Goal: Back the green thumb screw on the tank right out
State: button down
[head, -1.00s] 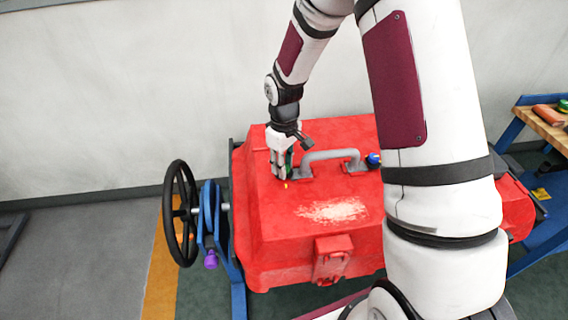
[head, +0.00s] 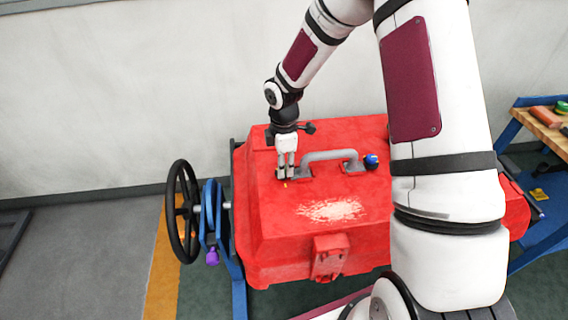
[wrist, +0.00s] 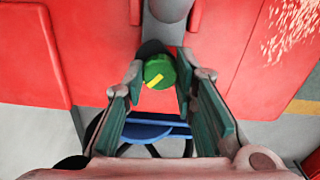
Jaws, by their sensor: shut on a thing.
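The red tank (head: 285,230) stands in front of me with a grey handle (head: 330,155) on its top. My gripper (head: 285,175) points down onto the top at the handle's left end, its fingers closed around the green thumb screw. In the wrist view the screw's round green head (wrist: 158,68), with a yellow stripe, sits between the two fingertips. The fingers hide the screw in the head view. I cannot tell how far it is threaded in.
A blue knob (head: 371,161) is at the handle's right end. A black handwheel (head: 181,213) and a purple knob (head: 212,256) are left of the tank. A wooden-topped bench (head: 540,125) stands at the right. My arm covers the tank's right part.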

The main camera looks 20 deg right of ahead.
jog(key=n, duration=0.4)
jog(key=shift+s+f+p, duration=0.1)
jog(key=shift+s+p, duration=0.1)
jog(key=shift+p, duration=0.1)
jog(key=shift+n, duration=1.8)
jog(key=c, duration=1.3)
grip_release()
jog(key=shift+w, duration=0.1)
notch_tip(320, 180, up, 12)
